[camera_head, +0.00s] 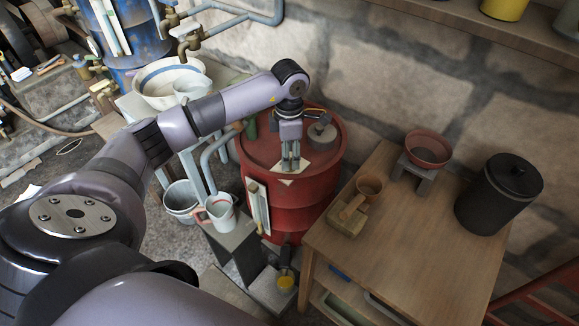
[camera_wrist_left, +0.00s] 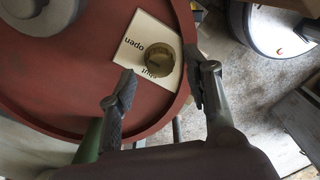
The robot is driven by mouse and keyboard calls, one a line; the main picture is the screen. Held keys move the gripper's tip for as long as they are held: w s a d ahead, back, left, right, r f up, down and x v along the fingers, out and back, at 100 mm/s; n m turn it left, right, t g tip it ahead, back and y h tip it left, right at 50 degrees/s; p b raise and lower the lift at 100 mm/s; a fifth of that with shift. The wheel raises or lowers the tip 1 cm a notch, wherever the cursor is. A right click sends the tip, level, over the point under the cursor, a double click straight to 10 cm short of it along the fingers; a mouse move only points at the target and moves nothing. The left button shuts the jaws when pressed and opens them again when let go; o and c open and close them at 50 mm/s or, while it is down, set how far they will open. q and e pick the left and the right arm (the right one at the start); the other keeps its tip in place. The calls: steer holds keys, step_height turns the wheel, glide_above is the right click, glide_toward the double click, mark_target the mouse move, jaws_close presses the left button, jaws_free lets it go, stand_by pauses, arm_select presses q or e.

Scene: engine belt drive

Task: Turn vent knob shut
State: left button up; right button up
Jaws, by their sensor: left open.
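The vent knob (camera_wrist_left: 160,61) is a small round olive-brown knob on a white card marked "open" and "shut". The card (camera_wrist_left: 136,42) lies on top of the red drum (camera_wrist_left: 78,95), near its rim; the drum also shows in the head view (camera_head: 315,205). In the head view the card (camera_head: 291,180) shows partly below my left gripper (camera_head: 290,168), which hides the knob there. My left gripper is open, pointing down over the drum. In the wrist view its fingertips (camera_wrist_left: 160,86) are apart, with the knob just beyond the gap between them. I cannot tell the knob's setting or any contact.
A grey cap (camera_head: 322,131) stands on the drum top beside the gripper. A white jug (camera_head: 219,211) stands left of the drum.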

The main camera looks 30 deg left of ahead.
arm_select(q)
steer(key=shift+f+b, duration=0.5)
steer(key=shift+f, duration=0.8)
steer(key=shift+c, duration=0.2)
jaws_close()
